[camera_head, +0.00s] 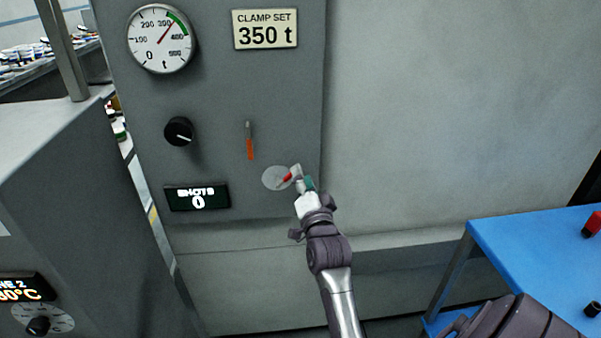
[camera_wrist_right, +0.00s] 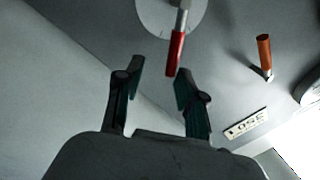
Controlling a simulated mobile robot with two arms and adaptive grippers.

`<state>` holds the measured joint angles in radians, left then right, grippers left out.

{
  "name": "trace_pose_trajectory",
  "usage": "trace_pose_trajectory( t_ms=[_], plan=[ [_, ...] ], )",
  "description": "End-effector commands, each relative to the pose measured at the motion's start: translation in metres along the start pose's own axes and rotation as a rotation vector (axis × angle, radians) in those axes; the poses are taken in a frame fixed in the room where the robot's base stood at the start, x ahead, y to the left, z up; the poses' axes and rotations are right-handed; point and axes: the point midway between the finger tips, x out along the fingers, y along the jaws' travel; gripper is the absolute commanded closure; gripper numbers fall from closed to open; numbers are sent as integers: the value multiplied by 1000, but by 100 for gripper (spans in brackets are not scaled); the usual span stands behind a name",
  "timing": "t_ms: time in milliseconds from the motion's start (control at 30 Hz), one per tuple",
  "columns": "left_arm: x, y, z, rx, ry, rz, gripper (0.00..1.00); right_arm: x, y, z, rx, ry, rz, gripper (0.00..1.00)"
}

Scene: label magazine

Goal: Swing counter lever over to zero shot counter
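A red-handled lever (camera_head: 285,178) sits on a round pale disc (camera_head: 270,177) low on the grey machine panel; it also shows in the right wrist view (camera_wrist_right: 177,48). My right gripper (camera_head: 302,180) is at the disc's right edge, and partly covers the lever. In the wrist view my right gripper (camera_wrist_right: 160,77) is open. The lever's red end appears between the two fingertips, closer to the right-hand one; I cannot tell whether they touch. The shots counter display (camera_head: 198,197) reads 0. My left gripper is not in view.
An orange-handled lever (camera_head: 249,142) points down above the disc. A black knob (camera_head: 179,131), pressure gauge (camera_head: 161,39) and clamp set plate (camera_head: 265,29) reading 350 t are on the panel. A blue table (camera_head: 540,250) stands at the right.

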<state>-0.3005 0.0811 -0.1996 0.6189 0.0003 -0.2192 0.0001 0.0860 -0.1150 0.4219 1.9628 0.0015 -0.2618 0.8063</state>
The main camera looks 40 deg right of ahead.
Motion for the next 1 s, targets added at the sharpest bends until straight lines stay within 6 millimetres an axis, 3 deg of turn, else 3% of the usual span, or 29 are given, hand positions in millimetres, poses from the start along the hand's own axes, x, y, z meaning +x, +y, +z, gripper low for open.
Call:
trace_pose_trajectory(
  t_ms=[133, 333, 900, 1000],
  plan=[
    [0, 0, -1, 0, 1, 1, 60, -27, 1, 1, 3, -3, 3, 62],
    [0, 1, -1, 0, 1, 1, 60, -47, 1, 1, 1, -1, 1, 62],
    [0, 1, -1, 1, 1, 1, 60, -49, 0, 1, 1, -1, 0, 62],
    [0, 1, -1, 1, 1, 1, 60, -48, 6, 10, -9, -20, 9, 62]
  ],
)
